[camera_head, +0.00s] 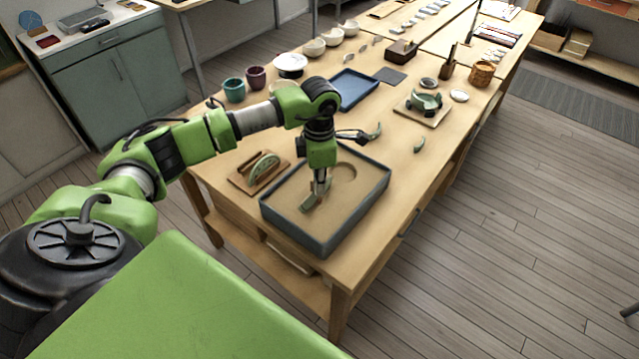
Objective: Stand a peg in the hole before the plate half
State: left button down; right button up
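The plate half (264,167) is a pale green half disc standing upright on a small wooden board (243,184), on the near left of the table. The hole before it and any peg are too small to make out. My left gripper (320,190) points down inside a blue-grey tray (330,243) with a sand-coloured floor, right of the board. A small grey-green piece (310,204) is at its fingertips. I cannot tell whether the fingers hold it or are just above it. My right gripper is not in view.
Behind the tray lie a dark blue tray (355,88) and a dark object with a pale curved part (362,134). A green broken bowl (424,101) sits on a board at right, with a loose green shard (419,146) nearer. Cups (234,90) stand at back left.

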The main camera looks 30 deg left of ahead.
pick_arm(q)
jog(key=shift+r+p, duration=1.45)
jog(key=shift+r, duration=1.15)
jog(key=shift+f, duration=0.2)
jog(key=shift+f+b, duration=1.55)
jog(key=shift+f, duration=0.05)
jog(key=shift+f+b, duration=0.85)
jog(key=shift+b, duration=0.25)
dwell(0.7)
jog(key=c, duration=2.2)
grip_release()
jog(key=shift+s, duration=0.1)
